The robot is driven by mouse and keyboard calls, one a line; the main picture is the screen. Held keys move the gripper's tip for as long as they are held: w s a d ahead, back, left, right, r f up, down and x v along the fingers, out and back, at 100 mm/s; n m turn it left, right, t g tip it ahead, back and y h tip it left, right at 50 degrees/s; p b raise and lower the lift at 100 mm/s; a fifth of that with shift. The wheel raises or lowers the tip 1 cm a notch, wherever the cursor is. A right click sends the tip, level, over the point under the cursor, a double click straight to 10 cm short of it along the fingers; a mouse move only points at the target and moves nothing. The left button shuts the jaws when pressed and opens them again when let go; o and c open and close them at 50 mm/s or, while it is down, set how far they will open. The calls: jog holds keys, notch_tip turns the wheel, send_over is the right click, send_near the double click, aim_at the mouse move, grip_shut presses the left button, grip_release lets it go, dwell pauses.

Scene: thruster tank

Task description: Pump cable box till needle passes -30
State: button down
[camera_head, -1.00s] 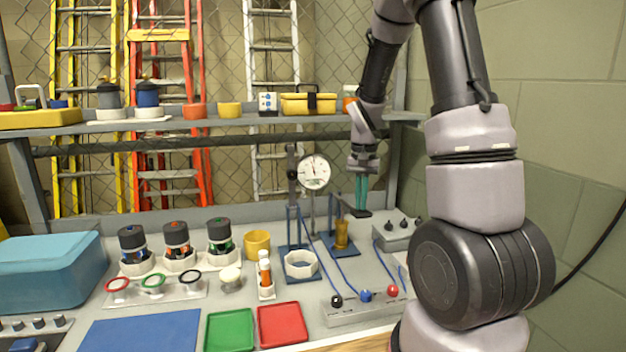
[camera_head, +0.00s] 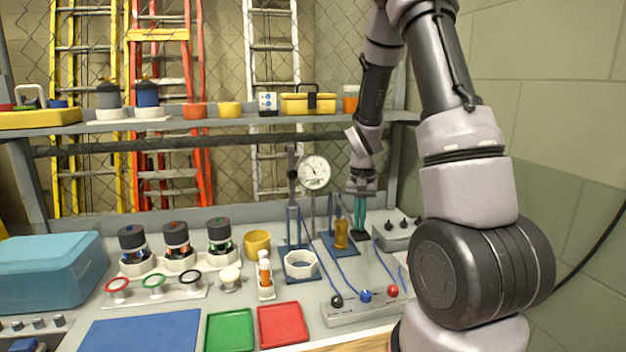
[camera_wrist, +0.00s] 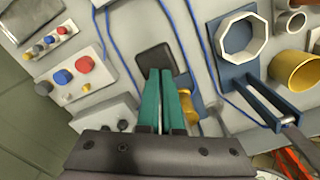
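My gripper (camera_head: 361,228) has teal fingers pointing down, pressed together with only a thin gap and nothing visible between them. Its tips are at a dark flat pad (camera_wrist: 156,58), the end of the pump's lever, and appear to touch it from above. The pump has a brass-yellow cylinder (camera_head: 341,236) on a blue base (camera_head: 342,250), just left of the gripper; in the wrist view the cylinder (camera_wrist: 188,105) is partly hidden behind the fingers. A round white dial gauge (camera_head: 314,172) stands left of the gripper. Its needle points up and left; its numbers are too small to read.
A grey box with dark knobs (camera_head: 396,232) stands right of the pump. A panel with black, blue and red knobs (camera_head: 365,308) is in front, with blue cables. A white octagonal ring (camera_head: 300,264) is at left. The shelf (camera_head: 240,121) runs behind.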

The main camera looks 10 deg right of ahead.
notch_tip(320, 180, up, 11)
dwell(0.4)
dwell(0.4)
jog(key=s+a+r+n+t+y, duration=0.1)
jog(key=s+a+r+t, duration=0.2)
jog(key=s+r, duration=0.6)
jog(key=s+a+r+t+y, duration=0.1)
jog(key=s+a+r+t, duration=0.3)
jog(key=s+r, duration=0.5)
jog(key=shift+s+a+n, duration=0.3)
jog(key=shift+s+n, duration=0.1)
jog(key=shift+s, duration=0.05)
